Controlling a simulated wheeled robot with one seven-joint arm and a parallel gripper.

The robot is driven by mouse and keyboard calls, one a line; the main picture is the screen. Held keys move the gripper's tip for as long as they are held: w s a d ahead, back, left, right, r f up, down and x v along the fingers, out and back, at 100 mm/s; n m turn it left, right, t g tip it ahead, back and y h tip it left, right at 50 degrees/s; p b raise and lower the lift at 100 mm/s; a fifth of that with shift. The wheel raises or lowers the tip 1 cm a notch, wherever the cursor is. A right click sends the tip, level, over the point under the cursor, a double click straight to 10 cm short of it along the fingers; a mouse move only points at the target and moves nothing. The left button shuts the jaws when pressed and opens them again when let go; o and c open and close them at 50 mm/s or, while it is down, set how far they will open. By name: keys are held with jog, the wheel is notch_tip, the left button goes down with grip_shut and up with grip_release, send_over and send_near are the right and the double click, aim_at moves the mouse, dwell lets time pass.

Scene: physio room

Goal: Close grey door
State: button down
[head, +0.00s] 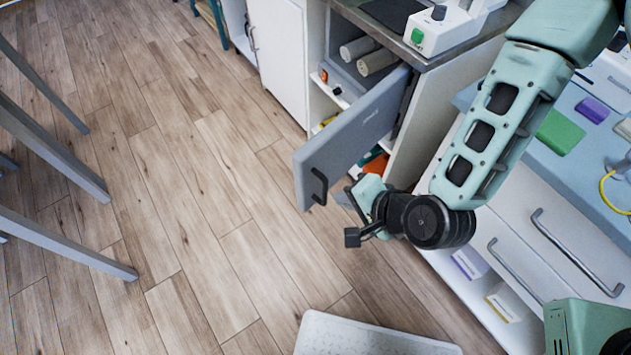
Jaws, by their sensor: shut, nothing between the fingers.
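The grey door (345,137) stands open, swung out from the cabinet over the floor. Its black handle (319,187) is near the free edge, on the face toward me. My gripper (350,199) is low, just right of the door's lower free end, and its jaws are shut and empty. The fingertips are small and partly hidden by my wrist, and I cannot tell whether they touch the door. Behind the door, the open cabinet (329,88) shows shelves with rolled towels (377,62) and an orange item (376,163).
A drawer unit with metal handles (578,252) and a blue top with a green block (560,132) stands at right. A white device (440,28) sits on the counter. A pale step or mat (365,338) lies in front. Table legs (60,165) are at left; floor between is clear.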

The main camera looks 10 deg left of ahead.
aim_at(303, 182)
jog(key=w+a+f, duration=0.1)
jog(key=a, duration=0.1)
jog(key=w+a+f+p, duration=0.1)
jog(key=a, duration=0.1)
jog(key=w+a+f, duration=0.1)
jog(key=a+f, duration=0.1)
jog(key=shift+w+a, duration=0.3)
jog(key=shift+a, duration=0.05)
jog(key=shift+w+a+f, duration=0.15)
jog(key=shift+w+a, duration=0.15)
jog(key=shift+a, duration=0.2)
